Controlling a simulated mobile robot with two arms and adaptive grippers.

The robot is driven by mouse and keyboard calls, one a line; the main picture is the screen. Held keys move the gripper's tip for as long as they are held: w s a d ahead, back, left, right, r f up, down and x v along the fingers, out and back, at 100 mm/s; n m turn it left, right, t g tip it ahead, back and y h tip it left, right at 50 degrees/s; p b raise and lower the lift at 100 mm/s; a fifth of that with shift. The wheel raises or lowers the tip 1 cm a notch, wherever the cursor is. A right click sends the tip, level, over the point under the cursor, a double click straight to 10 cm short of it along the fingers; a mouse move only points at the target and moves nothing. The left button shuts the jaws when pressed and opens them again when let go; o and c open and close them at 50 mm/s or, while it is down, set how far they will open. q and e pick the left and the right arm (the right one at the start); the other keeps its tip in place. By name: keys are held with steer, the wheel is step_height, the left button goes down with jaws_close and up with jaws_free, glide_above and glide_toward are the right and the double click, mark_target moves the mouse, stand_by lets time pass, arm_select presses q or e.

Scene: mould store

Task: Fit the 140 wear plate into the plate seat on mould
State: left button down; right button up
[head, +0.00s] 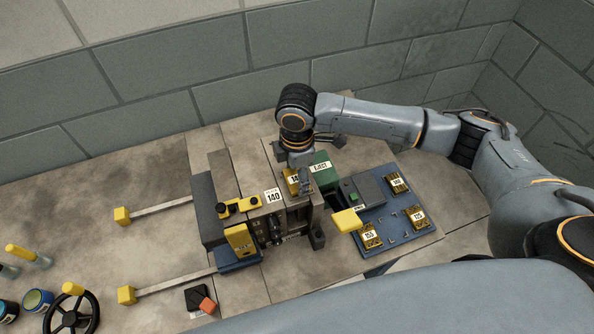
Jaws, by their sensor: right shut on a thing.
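My right gripper (299,172) points down over the right end of the mould and is shut on a small gold plate (292,184). The plate's white label is partly covered and appears to begin with 14. The mould (300,217) is a brown-grey block assembly with a white 140 label on top. The held plate is right beside that label, at the mould's back right. I cannot tell whether it touches the mould. The plate seat is not clearly visible; the gripper and plate block that area. My left gripper is not in view.
A blue board (398,232) to the right carries several gold plates (397,184) and a grey box with a green button. A green block (325,178) stands close beside the gripper. A yellow block (346,220) is in front. Yellow-ended rods (160,211) extend left; a handwheel (74,315) is front left.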

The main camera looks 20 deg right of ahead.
mark_target(297, 179)
steer(key=shift+f, duration=0.1)
steer(key=o, duration=1.3)
steer(key=shift+f, duration=0.15)
steer(key=o, duration=0.4)
steer(key=shift+o, duration=0.2)
step_height(297, 179, up, 13)
steer(key=b, duration=0.2)
steer(key=shift+f+b, duration=0.2)
steer(key=shift+b, duration=0.15)
